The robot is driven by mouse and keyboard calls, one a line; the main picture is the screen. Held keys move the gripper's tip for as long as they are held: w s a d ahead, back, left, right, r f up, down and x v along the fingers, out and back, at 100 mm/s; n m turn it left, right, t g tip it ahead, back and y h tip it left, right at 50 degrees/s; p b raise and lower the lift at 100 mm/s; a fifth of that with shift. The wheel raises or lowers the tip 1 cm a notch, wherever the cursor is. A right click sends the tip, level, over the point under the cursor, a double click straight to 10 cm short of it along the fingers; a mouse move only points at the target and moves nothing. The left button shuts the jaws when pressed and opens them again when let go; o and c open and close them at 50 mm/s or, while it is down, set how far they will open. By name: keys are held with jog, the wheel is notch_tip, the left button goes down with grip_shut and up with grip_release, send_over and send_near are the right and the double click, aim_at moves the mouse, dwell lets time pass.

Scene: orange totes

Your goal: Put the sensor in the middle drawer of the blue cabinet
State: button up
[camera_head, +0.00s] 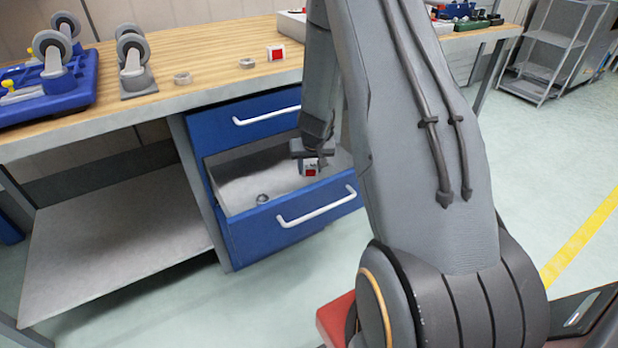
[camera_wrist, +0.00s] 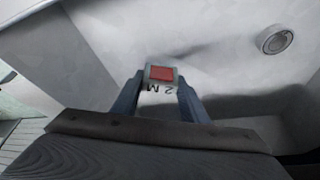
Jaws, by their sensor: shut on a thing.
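The blue cabinet (camera_head: 245,118) stands under the wooden workbench, and its middle drawer (camera_head: 285,222) is pulled out. My gripper (camera_head: 312,164) is over the right part of this drawer. It is shut on the sensor (camera_head: 310,170), a small pale block with a red square face. In the wrist view the sensor (camera_wrist: 161,76) sits between my two fingertips (camera_wrist: 160,92), with the drawer floor (camera_wrist: 190,40) behind it. How far the sensor is above the drawer floor is hard to tell. My arm hides the drawer's right end in the head view.
A small metal ring (camera_head: 263,198) lies in the drawer and shows in the wrist view (camera_wrist: 275,40). On the bench are another red-faced block (camera_head: 276,52), rings (camera_head: 182,78), grey casters (camera_head: 134,62) and a blue base (camera_head: 45,85). The top drawer (camera_head: 245,118) is closed above.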

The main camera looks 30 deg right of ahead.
aim_at(310, 171)
jog(key=shift+f+b, duration=1.55)
jog(key=shift+b, duration=0.55)
jog(key=shift+f, duration=0.1)
jog(key=o, duration=1.1)
jog(key=s+a+r+n+y+p, duration=0.1)
jog(key=s+a+r+p, duration=0.35)
jog(key=r, duration=0.55)
jog(key=s+a+r+y+p, duration=0.1)
jog(key=s+a+r+p, duration=0.35)
jog(key=r, duration=0.55)
jog(key=s+a+r+g, duration=0.1)
jog(key=s+a+r, duration=0.1)
jog(key=s, duration=0.5)
jog(key=s+a+r+n+g, duration=0.1)
jog(key=s+a+r, duration=0.1)
jog(key=s+r, duration=0.3)
jog(key=s+a+r+g, duration=0.2)
jog(key=s+r, duration=0.2)
jog(key=s, duration=0.7)
jog(key=shift+a+r, duration=0.2)
jog(key=shift+r, duration=0.05)
